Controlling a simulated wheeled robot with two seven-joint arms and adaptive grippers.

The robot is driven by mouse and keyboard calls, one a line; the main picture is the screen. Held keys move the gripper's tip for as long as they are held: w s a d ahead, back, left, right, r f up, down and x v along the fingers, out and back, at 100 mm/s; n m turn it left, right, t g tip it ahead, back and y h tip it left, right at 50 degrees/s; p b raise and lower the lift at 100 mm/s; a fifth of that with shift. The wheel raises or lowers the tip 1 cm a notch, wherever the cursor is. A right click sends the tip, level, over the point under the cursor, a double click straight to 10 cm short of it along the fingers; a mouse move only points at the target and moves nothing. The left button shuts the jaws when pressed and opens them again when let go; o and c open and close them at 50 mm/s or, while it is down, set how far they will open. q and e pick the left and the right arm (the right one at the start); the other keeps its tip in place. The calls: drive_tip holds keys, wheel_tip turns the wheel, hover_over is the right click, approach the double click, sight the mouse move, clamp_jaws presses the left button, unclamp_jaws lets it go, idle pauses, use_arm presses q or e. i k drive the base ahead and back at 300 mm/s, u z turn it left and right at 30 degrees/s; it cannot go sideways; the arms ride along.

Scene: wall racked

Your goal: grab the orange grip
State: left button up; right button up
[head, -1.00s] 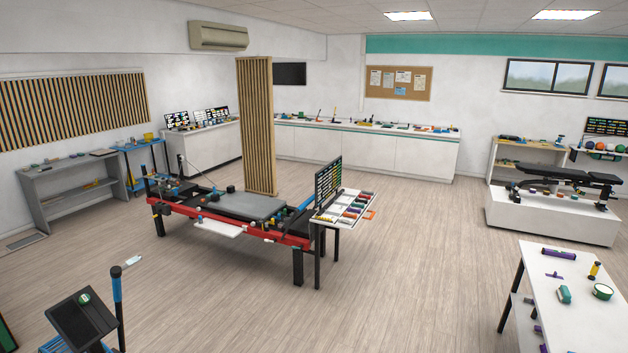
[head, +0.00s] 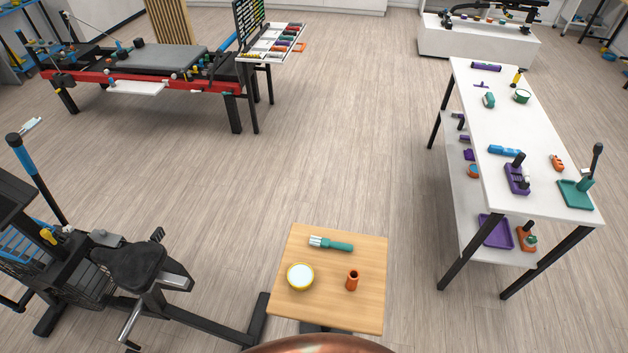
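A small orange cylinder (head: 352,281), which looks like a grip, stands upright on the right side of a small wooden table (head: 315,312) in the head view. A smaller orange piece (head: 557,163) lies on the white table (head: 530,130) at the right; I cannot tell its exact kind. Neither of my grippers is in view.
A yellow-rimmed white bowl (head: 300,276) and a teal-handled tool (head: 331,244) share the wooden table. Black exercise equipment (head: 135,266) stands close on the left. A red-framed bench (head: 140,78) is farther back. The floor (head: 330,160) between is clear.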

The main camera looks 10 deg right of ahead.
sight(353, 276)
drive_tip(key=k, duration=1.25)
drive_tip(key=z, duration=0.35)
drive_tip(key=i, duration=0.7)
drive_tip(key=u, duration=0.5)
